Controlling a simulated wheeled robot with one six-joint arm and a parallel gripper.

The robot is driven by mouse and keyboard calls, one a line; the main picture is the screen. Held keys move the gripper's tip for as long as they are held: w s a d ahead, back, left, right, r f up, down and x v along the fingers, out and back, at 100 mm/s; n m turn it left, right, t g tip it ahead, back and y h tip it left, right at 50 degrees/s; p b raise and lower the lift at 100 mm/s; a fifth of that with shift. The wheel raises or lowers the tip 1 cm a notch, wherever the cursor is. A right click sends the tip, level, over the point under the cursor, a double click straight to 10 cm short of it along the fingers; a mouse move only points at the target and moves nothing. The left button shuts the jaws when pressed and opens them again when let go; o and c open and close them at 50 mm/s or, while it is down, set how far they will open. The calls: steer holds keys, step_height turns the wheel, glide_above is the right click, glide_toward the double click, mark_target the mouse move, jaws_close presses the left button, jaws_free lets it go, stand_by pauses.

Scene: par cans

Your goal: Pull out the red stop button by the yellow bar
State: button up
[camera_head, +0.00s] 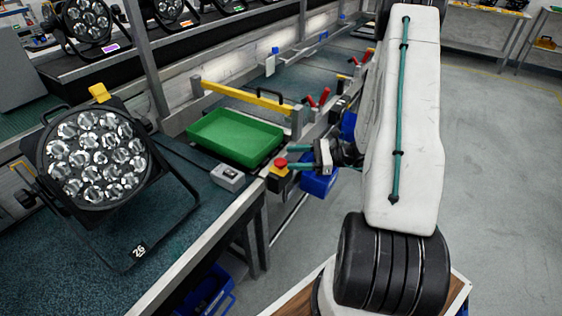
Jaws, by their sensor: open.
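The red stop button (281,163) sits on a small yellow-and-dark box at the bench's front corner. The yellow bar (247,96) runs above and behind the green tray, left of the arm. My gripper (299,157) is open, with its teal fingertips just right of the red button. Whether a fingertip touches the button cannot be told. My white arm hides part of the bench behind the gripper.
A green tray (210,150) lies left of the button. A small grey box (228,178) sits nearby. A large par can (95,158) stands on the left bench. A blue bin (319,184) hangs below the gripper. Open floor (490,180) lies to the right.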

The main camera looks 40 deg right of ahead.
mark_target(280, 161)
step_height(280, 161, down, 4)
steer(key=d+m+t+h, duration=0.2)
steer(key=d+m, duration=0.1)
steer(key=shift+t, duration=0.3)
steer(key=x, duration=0.7)
steer(key=shift+a, duration=0.35)
